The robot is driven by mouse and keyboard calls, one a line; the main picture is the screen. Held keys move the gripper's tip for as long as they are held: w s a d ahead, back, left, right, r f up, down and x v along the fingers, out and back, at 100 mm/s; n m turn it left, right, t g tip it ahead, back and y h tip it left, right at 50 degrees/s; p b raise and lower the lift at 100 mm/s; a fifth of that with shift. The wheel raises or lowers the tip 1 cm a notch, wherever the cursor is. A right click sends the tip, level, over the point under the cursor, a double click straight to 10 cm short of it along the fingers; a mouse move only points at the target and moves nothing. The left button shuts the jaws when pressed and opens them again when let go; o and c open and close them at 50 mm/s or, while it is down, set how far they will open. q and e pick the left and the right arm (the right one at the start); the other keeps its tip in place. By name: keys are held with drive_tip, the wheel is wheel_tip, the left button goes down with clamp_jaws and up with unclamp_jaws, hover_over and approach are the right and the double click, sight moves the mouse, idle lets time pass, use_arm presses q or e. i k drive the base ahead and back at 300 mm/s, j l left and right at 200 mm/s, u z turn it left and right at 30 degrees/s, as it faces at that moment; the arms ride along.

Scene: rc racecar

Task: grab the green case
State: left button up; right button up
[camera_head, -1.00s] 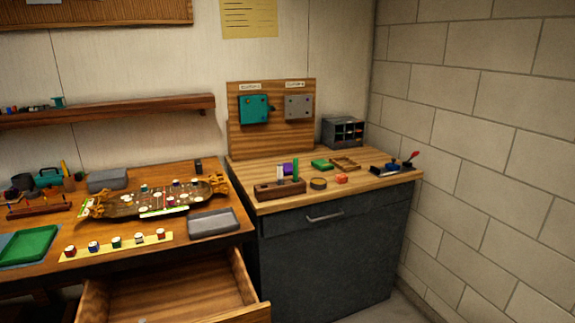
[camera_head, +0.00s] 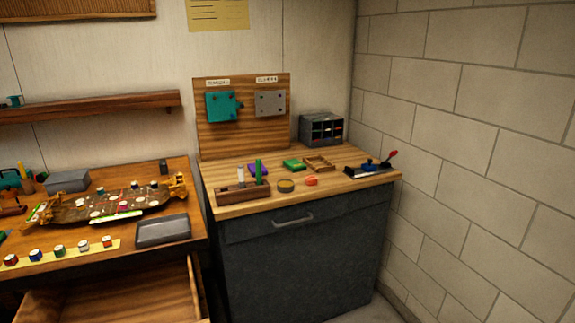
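A small flat green case (camera_head: 294,165) lies on the wooden top of the dark cabinet at the right, toward the back. Neither of my grippers is in view.
The cabinet top (camera_head: 350,184) also bears a dark ring (camera_head: 286,186), an orange-red piece (camera_head: 311,181), a blue-and-black tool (camera_head: 368,168) and a grey drawer organizer (camera_head: 321,129). An open drawer (camera_head: 120,298) juts out below the left bench. A brick wall closes the right side.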

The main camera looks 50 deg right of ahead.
sight(293, 165)
drive_tip(key=k+l, duration=0.1)
drive_tip(key=l, duration=0.35)
drive_tip(key=k+l+u, duration=0.1)
drive_tip(key=l, duration=0.35)
drive_tip(key=k+l+u, duration=0.1)
drive_tip(key=l, duration=0.35)
drive_tip(key=k+l, duration=0.15)
drive_tip(key=l, duration=0.25)
